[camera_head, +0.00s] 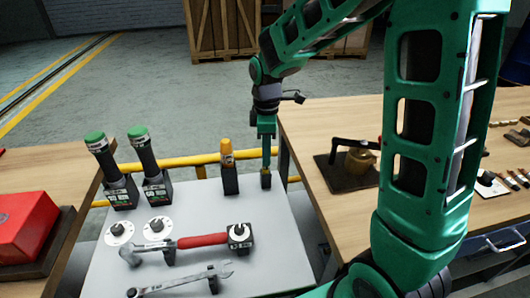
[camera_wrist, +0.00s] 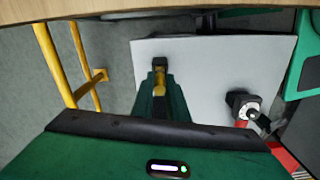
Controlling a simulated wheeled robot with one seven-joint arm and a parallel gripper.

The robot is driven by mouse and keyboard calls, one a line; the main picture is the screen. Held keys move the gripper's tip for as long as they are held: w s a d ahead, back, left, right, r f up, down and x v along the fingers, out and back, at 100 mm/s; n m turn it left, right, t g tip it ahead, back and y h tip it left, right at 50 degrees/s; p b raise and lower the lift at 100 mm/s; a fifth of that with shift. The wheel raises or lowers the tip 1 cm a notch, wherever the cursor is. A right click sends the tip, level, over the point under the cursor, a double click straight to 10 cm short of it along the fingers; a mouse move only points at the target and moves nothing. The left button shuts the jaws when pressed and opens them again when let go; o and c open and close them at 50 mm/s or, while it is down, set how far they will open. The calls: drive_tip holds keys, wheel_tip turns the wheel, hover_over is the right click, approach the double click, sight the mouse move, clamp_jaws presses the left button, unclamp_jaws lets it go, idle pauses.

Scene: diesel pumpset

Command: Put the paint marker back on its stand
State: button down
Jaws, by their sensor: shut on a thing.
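My gripper (camera_head: 266,163) points straight down at the back right of the grey tabletop (camera_head: 280,235). In the wrist view the gripper (camera_wrist: 160,82) is shut on a small yellow-and-dark thing, apparently the paint marker (camera_wrist: 160,66). The fingers hide most of it. In the head view a small dark, brownish block (camera_head: 266,181) shows right below the fingertips. I cannot tell if it is the held thing's lower end or a stand. Just left of it, an orange-topped upright thing (camera_head: 227,151) stands in a black block (camera_head: 230,183).
Two green-capped black handles (camera_head: 150,155) stand in blocks at the back left. A red-handled hammer (camera_head: 203,241), a wrench (camera_head: 180,282) and round white discs (camera_head: 119,231) lie nearer. Wooden benches (camera_head: 305,112) flank the tabletop. A yellow rail (camera_head: 185,160) runs behind it.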

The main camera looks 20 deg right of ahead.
drive_tip(key=shift+f, duration=0.3)
drive_tip(key=c, duration=1.7)
unclamp_jaws()
drive_tip(key=shift+o, duration=0.2)
drive_tip(key=shift+r, duration=0.1)
wheel_tip(320, 180, up, 10)
drive_tip(key=shift+w+r, duration=0.1)
drive_tip(key=shift+r, duration=0.15)
drive_tip(key=s+d+f+m, duration=0.1)
drive_tip(key=s+d+m, duration=0.4)
drive_tip(key=s, duration=0.4)
drive_tip(key=s+d+f+m, duration=0.1)
drive_tip(key=s+d+m, duration=0.4)
drive_tip(key=s+m, duration=0.3)
drive_tip(key=s+d+f+m, duration=0.2)
drive_tip(key=s+d+m, duration=0.4)
drive_tip(key=s, duration=0.5)
drive_tip(key=shift+s+m, duration=0.15)
drive_tip(key=shift+m, duration=0.25)
